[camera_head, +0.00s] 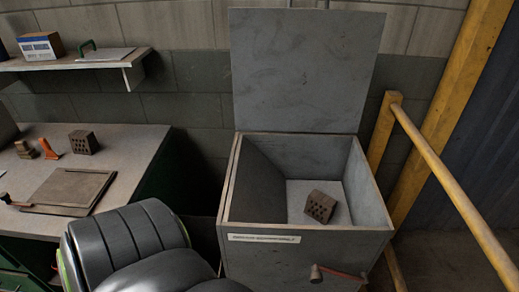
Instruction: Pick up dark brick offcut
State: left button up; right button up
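Two small brown perforated bricks show, and I cannot tell which one the task means. One dark brick (83,142) stands on the left worktable, near its back edge. The other brick (320,206) lies tilted inside the open grey bin (233,185), on the pale bin floor, with its holes facing forward. Both look free, with nothing touching them from above. Neither of my grippers is in view.
The bin's lid (305,70) stands upright behind it. The worktable (130,150) carries a brown board (68,188), an orange tool (49,149) and small brown pieces (25,149). A yellow rail (455,190) runs along the right. A shelf (85,62) hangs upper left.

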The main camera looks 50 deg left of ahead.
aim_at(83, 142)
jog(key=u, duration=3)
jog(key=i+j, duration=0.25)
jog(key=i+j+z, duration=0.55)
jog(key=j+z, duration=0.15)
jog(key=j, duration=0.15)
